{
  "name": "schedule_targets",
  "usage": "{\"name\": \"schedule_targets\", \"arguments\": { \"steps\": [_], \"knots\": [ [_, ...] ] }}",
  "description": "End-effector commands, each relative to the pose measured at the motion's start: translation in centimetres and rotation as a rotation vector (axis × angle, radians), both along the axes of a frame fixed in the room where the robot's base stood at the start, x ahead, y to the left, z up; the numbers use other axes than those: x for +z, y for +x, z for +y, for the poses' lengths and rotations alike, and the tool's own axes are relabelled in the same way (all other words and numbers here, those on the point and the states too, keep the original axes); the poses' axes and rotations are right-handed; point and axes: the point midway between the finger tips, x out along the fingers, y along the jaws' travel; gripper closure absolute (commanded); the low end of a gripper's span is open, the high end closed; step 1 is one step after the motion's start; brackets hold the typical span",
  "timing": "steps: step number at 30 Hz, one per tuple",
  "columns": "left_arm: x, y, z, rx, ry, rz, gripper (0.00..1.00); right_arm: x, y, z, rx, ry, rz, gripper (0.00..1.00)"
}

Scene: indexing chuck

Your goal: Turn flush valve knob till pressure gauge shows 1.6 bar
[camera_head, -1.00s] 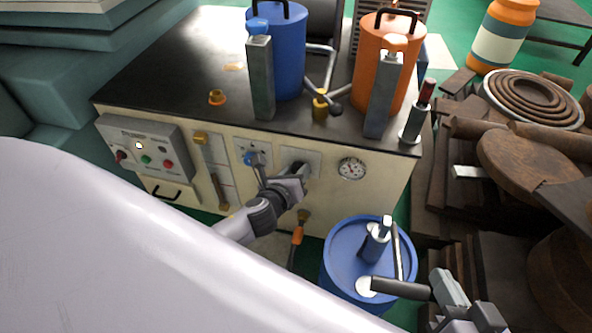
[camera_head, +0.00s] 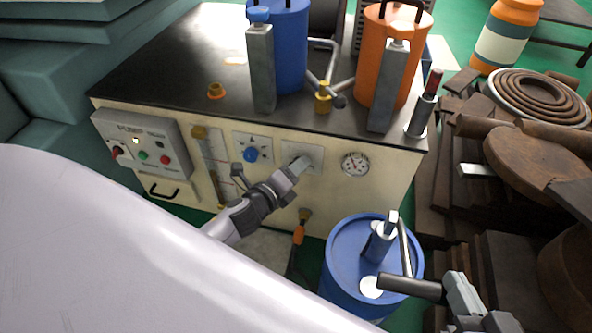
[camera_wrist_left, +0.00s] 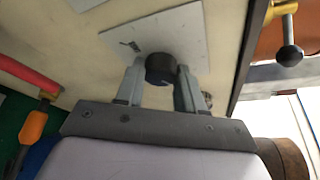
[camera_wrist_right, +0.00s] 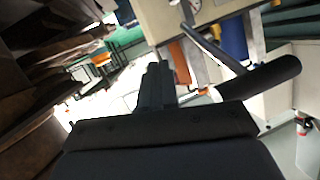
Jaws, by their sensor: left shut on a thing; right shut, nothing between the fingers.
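The flush valve knob is a round black knob (camera_wrist_left: 160,68) on a pale square plate (camera_wrist_left: 150,40) on the cabinet front. My left gripper (camera_wrist_left: 159,72) is shut on it, one finger on each side; in the head view the left gripper (camera_head: 300,165) hides most of the knob. The pressure gauge (camera_head: 355,164) is a round white dial right of the knob; its needle is too small to read. My right gripper (camera_wrist_right: 158,72) is shut and empty; in the head view the right wrist (camera_head: 465,300) is at the lower right.
A blue drum (camera_head: 345,285) with a pump and a black handle (camera_head: 412,288) stands below the gauge, close to my right gripper. A blue selector knob (camera_head: 251,154) sits left of the flush valve. An orange-handled valve (camera_head: 299,234) hangs below. Rusty scrap (camera_head: 540,160) fills the right.

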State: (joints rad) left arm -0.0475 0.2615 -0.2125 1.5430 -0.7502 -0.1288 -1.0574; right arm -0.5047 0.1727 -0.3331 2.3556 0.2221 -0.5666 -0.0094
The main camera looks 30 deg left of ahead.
Motion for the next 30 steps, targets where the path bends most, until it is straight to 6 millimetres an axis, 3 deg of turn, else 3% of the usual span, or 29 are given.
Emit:
{"name": "schedule_targets", "arguments": {
  "steps": [14, 15, 17, 30],
  "knots": [
    [0.1, 0.1, 0.1, 0.002, -0.013, -0.006, 0.93, 0.0, 0.1, -0.3, -0.005, -0.006, -0.007, 1.0],
    [0.1, 0.1, 0.1, 0.002, -0.013, -0.006, 0.53, 0.0, 0.1, -0.3, -0.004, -0.006, -0.006, 1.0],
    [0.1, 0.1, 0.1, 0.002, -0.012, -0.006, 0.38, 0.0, 0.1, -0.3, -0.004, -0.006, -0.006, 1.0],
    [0.3, -1.0, 0.1, 0.001, -0.013, -0.002, 0.38, 0.2, -0.1, -0.1, 0.002, 0.002, 0.006, 1.0]
  ]
}}
